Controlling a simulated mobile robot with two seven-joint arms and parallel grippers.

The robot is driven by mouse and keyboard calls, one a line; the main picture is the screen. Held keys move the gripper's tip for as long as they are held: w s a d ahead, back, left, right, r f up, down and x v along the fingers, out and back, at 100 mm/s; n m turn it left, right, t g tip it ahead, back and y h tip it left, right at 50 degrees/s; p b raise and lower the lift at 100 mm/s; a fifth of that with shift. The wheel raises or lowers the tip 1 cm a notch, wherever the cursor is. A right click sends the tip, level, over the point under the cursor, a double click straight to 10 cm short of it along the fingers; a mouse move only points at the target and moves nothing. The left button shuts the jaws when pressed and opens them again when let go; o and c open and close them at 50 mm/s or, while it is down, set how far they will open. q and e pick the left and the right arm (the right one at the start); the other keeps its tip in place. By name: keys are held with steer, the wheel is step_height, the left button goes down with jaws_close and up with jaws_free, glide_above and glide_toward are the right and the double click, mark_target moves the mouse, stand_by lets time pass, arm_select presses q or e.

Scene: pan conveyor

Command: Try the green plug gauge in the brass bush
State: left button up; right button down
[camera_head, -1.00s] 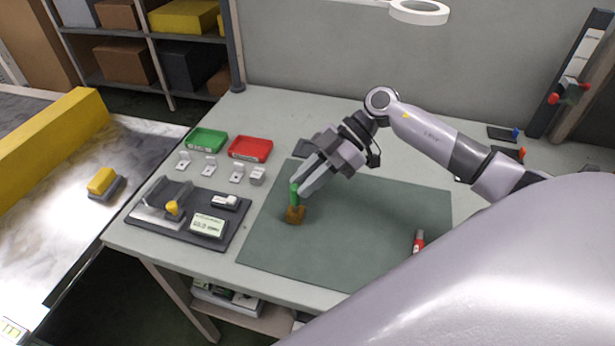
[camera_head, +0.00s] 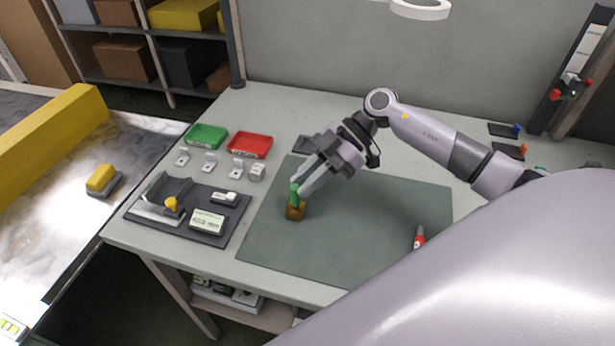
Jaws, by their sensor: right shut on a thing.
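The green plug gauge (camera_head: 294,194) stands upright at the top of the brass bush (camera_head: 295,212), which sits on the left part of the dark green mat (camera_head: 380,225). My right gripper (camera_head: 300,190) is shut on the green gauge from the upper right. The gauge's lower end is hidden, and I cannot tell how deep it is in the bush. The red plug gauge (camera_head: 419,238) lies on the mat to the right, apart from the gripper. My left gripper is not in view.
A dark fixture tray (camera_head: 235,238) with a small display lies left of the mat. Behind it are several small metal brackets (camera_head: 209,162), a green bin (camera_head: 207,136) and a red bin (camera_head: 250,145). The mat's middle is clear. My own arm covers the lower right.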

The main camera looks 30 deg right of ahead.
steer(key=shift+f, duration=0.55)
stand_by(1.3)
steer(key=shift+r, duration=0.1)
steer(key=shift+r+p, duration=1.55)
steer(key=shift+r, duration=1.45)
steer(key=shift+d+r, duration=0.1)
